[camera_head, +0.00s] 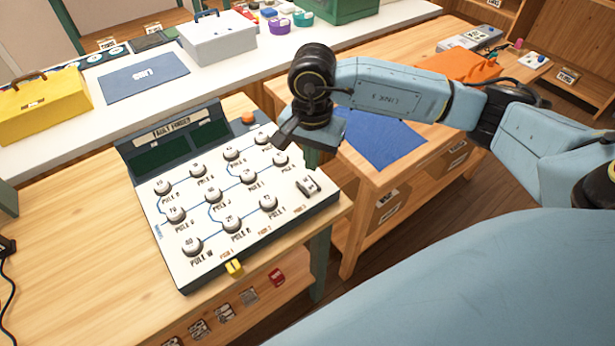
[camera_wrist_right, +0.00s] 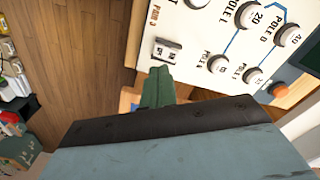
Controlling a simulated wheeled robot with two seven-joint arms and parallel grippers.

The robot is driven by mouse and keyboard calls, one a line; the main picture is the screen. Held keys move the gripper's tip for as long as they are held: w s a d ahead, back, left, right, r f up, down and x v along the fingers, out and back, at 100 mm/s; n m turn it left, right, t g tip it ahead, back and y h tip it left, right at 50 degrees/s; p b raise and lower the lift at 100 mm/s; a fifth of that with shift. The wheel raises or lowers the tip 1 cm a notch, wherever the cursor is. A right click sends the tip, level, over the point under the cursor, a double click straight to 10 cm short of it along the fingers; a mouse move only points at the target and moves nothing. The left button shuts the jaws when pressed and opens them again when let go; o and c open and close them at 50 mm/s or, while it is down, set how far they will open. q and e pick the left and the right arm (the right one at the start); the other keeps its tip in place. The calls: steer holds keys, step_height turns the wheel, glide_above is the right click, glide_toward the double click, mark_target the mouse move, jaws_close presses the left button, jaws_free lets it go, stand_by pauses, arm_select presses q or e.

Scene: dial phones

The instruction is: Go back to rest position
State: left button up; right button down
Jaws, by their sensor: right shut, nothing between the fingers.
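My right gripper (camera_head: 290,136) is shut and empty. The panel is a white slanted board with round numbered knobs, blue lines, a small switch (camera_head: 307,186) and a dark display housing. In the right wrist view the panel (camera_wrist_right: 200,62) shows at the top right, with the switch (camera_wrist_right: 166,49) near its edge. My own wrist part fills the lower middle there. My left gripper does not show in the head view.
An orange button (camera_head: 248,117) sits at the panel's back. A wooden side table with a blue mat (camera_head: 384,143) stands to the right. Behind, a white counter holds a yellow box (camera_head: 42,106), a grey box (camera_head: 217,40) and a blue mat (camera_head: 143,77). Wood floor shows between the tables.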

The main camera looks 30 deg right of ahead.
steer(key=shift+r, duration=0.3)
stand_by(0.4)
